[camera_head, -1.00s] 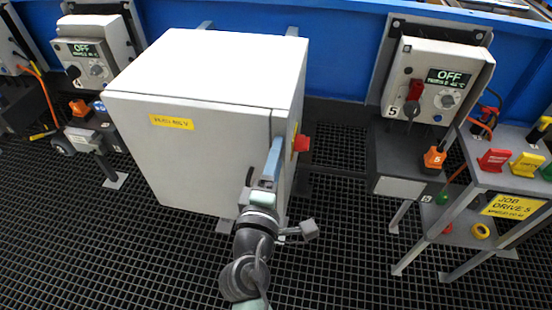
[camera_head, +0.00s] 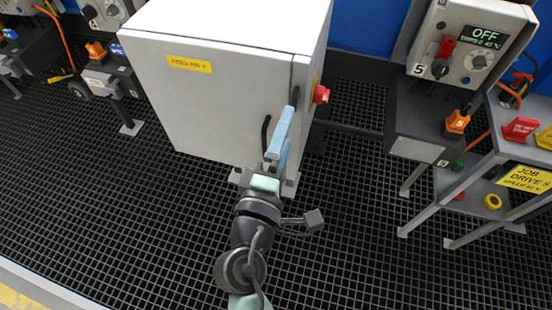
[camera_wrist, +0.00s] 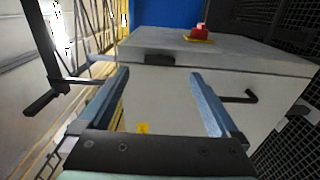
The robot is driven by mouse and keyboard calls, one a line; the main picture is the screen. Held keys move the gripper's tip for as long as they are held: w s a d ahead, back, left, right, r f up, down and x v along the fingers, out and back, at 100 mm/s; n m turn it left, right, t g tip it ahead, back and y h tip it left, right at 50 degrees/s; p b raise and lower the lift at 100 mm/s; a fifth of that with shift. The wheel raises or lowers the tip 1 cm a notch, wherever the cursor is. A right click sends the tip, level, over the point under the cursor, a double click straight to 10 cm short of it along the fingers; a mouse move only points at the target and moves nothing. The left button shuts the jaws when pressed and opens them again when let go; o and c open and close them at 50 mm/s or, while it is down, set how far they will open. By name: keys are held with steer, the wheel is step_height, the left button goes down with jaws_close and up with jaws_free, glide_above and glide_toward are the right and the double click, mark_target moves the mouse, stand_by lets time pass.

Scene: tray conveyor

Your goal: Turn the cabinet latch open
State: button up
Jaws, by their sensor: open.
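The grey cabinet (camera_head: 215,105) stands ahead, its door towards me and a yellow label near the door's top. The latch looks to be a dark bent lever (camera_head: 266,130) on the door's right side; it also shows in the wrist view (camera_wrist: 240,97). A separate black piece (camera_wrist: 160,59) sits at the door's edge. My gripper (camera_head: 285,126) has two blue fingers, open, in front of the door's right side. In the wrist view, the gap between the fingers (camera_wrist: 158,75) is empty. The lever lies right of the right finger, apart from it in the picture; exact depth is unclear.
A red knob (camera_head: 320,94) on a yellow plate juts from the cabinet's right side. A control station reading OFF (camera_head: 468,55) and a rack with coloured tags (camera_head: 520,130) stand to the right. The dark grating floor (camera_head: 120,220) is clear in front of the cabinet.

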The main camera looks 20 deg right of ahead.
steer(key=v, duration=0.6)
steer(key=shift+b, duration=0.3)
